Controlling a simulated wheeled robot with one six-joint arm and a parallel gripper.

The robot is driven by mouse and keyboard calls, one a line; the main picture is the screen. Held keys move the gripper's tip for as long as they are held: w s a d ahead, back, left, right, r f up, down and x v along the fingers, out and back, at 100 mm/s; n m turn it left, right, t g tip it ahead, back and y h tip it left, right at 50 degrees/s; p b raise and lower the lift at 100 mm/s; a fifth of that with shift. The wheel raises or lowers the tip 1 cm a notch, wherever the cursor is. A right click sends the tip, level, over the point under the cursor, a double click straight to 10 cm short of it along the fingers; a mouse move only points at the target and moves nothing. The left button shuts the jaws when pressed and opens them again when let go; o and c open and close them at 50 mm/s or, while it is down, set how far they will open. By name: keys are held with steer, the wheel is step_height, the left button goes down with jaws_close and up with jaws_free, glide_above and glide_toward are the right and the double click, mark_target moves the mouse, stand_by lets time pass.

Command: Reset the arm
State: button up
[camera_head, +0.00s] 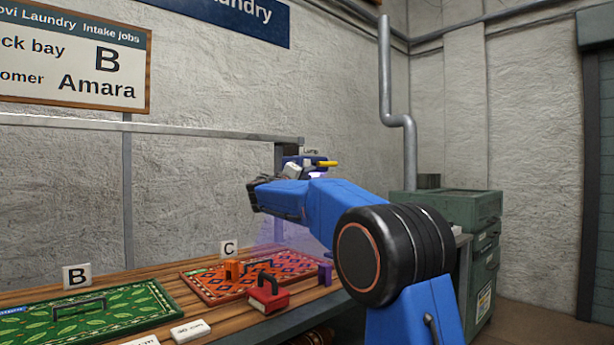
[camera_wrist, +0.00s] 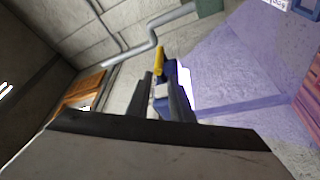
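My blue arm reaches up and left over the bench in the head view, its dark wrist folded at the far end. My gripper (camera_head: 293,165) is small and partly hidden there. In the wrist view my gripper (camera_wrist: 161,96) has a dark finger on each side of a blue, white and yellow lamp (camera_wrist: 159,72) and appears shut on it. The lamp's yellow end (camera_head: 327,163) shows above the arm in the head view. A purple light cone spreads from beside it, down toward the red patterned rug (camera_head: 205,286).
A green leafy rug (camera_head: 140,305) with a handled tool lies by sign B (camera_head: 77,276). A post and rail stand behind the bench. A green cabinet (camera_head: 455,210) stands right.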

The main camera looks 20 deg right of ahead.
steer(key=shift+s+a, duration=0.1)
stand_by(0.4)
steer(key=s+f+m+g+y, duration=0.1)
steer(key=s+f+g+y, duration=0.25)
steer(key=s+f, duration=0.85)
steer(key=s+f+g+y, duration=0.2)
steer(key=s+f+y, duration=0.2)
steer(key=s+f, duration=0.9)
steer(key=s+a+f+y, duration=0.3)
steer(key=s+a+f, duration=0.2)
steer(key=s, duration=0.6)
steer(key=s+a+f+g+y, duration=0.1)
steer(key=s+a+f+y, duration=0.2)
steer(key=s+f, duration=0.6)
steer(key=s+a+f+y, duration=0.3)
steer(key=s+a+f, duration=0.4)
steer(key=s, duration=0.6)
steer(key=shift+f+g, duration=0.35)
steer(key=shift+f, duration=0.15)
jaws_close()
